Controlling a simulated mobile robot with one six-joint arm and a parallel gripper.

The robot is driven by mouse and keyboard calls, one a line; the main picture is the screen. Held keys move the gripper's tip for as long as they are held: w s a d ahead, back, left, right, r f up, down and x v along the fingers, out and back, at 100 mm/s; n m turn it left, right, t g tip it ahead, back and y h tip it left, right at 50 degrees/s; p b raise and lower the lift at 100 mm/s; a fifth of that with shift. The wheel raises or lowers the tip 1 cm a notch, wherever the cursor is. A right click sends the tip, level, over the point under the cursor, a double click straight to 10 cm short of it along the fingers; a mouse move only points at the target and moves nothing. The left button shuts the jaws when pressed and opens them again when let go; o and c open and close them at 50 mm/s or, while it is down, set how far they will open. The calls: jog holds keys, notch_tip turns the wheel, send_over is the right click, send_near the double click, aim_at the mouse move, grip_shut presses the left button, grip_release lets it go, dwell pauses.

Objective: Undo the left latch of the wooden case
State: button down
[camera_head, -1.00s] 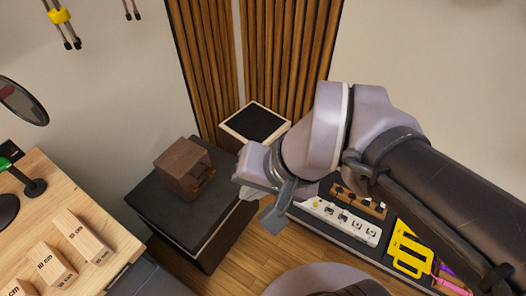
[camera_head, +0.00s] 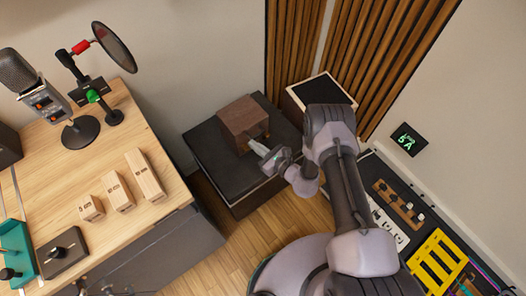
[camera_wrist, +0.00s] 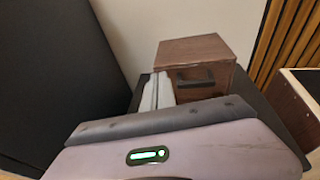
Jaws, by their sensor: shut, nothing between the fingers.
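The wooden case (camera_head: 240,117) is a dark brown box on a black-topped cabinet (camera_head: 205,145). In the wrist view the case (camera_wrist: 195,49) shows its front, with a dark handle (camera_wrist: 196,83) on it. My gripper (camera_head: 256,146) is shut and empty, its tips close to the left part of the case's front. In the wrist view its pale fingers (camera_wrist: 157,88) overlap the front's left edge. I cannot tell whether they touch it. The left latch cannot be made out; the fingers may hide it. A small brass-coloured part (camera_head: 267,134) shows at the front's right side.
A desk (camera_head: 150,200) with wooden blocks (camera_head: 118,190) and a microphone (camera_head: 40,85) stands on the left. A pale-edged box with a black top (camera_head: 322,88) stands behind my arm. Slatted panels (camera_head: 295,45) line the corner. A yellow rack (camera_head: 437,262) lies at lower right.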

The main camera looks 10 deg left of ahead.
jog(key=m+t+h, duration=0.1)
jog(key=m+h, duration=0.1)
send_near(246, 150)
jog(key=r+b+x, duration=0.1)
jog(key=b+x, duration=0.4)
jog(key=x, duration=0.2)
jog(key=shift+w, duration=0.4)
jog(key=shift+d+r, duration=0.1)
jog(key=shift+r, duration=0.05)
